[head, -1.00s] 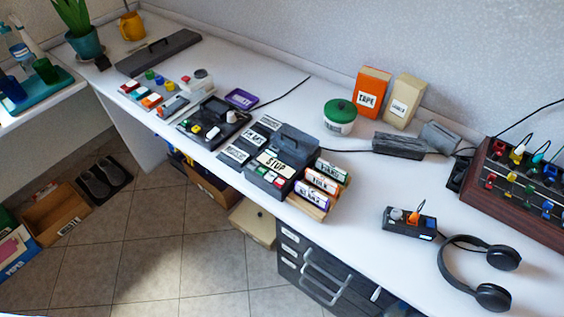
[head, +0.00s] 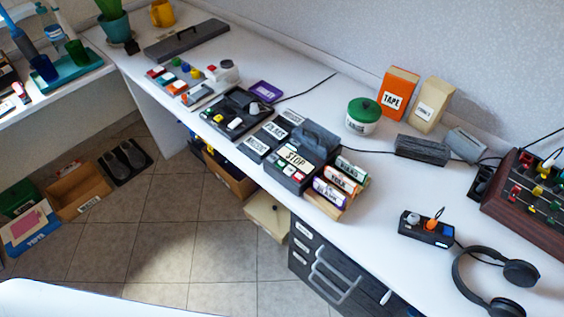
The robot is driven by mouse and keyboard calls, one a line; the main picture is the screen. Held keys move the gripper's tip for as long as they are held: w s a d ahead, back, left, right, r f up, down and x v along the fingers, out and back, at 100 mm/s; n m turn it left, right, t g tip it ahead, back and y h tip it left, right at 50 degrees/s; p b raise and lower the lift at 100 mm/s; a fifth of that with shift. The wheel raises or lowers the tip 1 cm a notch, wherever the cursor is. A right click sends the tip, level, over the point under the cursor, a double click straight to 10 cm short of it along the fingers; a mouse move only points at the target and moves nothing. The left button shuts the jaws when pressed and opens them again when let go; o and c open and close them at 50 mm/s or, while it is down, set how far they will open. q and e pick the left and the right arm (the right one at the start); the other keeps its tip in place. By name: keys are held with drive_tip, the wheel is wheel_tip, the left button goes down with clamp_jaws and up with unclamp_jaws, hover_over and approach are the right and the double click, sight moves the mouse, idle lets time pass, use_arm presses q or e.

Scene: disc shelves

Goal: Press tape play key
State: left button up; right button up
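In the head view, a dark tape deck (head: 318,143) stands on the white counter, right of centre. A label reading STOP (head: 295,158) is on its front part. A row of small keys (head: 288,170), with red, green and white among them, lies at its front edge; which one is the play key is too small to read. Neither gripper is in view.
The white counter (head: 375,215) runs along the wall. Several labelled tapes (head: 335,188) stand right of the deck, and dark labelled boxes (head: 268,141) lie left of it. Headphones (head: 495,280) lie at the right. A dark drawer unit (head: 322,262) is below; the tiled floor (head: 180,220) is open.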

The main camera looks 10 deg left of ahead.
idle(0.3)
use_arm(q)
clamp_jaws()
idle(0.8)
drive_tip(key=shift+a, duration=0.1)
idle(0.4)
